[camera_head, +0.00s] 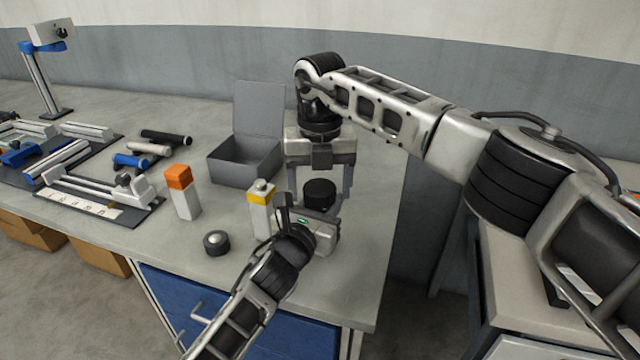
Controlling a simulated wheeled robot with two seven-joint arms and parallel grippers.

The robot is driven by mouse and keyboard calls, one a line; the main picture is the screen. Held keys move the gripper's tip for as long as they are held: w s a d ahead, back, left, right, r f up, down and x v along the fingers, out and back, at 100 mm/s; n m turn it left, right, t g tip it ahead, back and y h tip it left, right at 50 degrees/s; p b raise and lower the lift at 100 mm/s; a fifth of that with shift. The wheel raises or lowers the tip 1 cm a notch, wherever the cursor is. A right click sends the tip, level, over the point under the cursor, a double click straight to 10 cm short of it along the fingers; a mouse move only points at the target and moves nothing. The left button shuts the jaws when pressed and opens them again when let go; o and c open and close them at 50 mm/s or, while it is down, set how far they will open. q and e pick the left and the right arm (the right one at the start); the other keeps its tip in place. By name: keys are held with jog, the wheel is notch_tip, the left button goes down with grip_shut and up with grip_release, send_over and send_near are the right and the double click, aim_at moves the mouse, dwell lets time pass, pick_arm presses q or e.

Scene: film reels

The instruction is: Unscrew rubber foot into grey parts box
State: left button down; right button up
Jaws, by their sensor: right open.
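The grey parts box (228,172) stands on the bench with its lid up, left of my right gripper. My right gripper (320,188) points down, its fingers spread on either side of a black round piece (319,193), which looks like the rubber foot. I cannot tell whether the fingers touch it. My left gripper (318,228) is just below and in front of that piece.
A yellow-banded bottle (260,219) stands close left of my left gripper. An orange-capped bottle (182,197) and a small black round item with a light knob (216,243) are farther left. Coloured cylinders (148,148) and rail fixtures (97,192) occupy the bench's left side.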

jog(key=shift+r, duration=2.25)
pick_arm(q)
jog(key=c, duration=0.9)
grip_release()
jog(key=shift+o, duration=0.2)
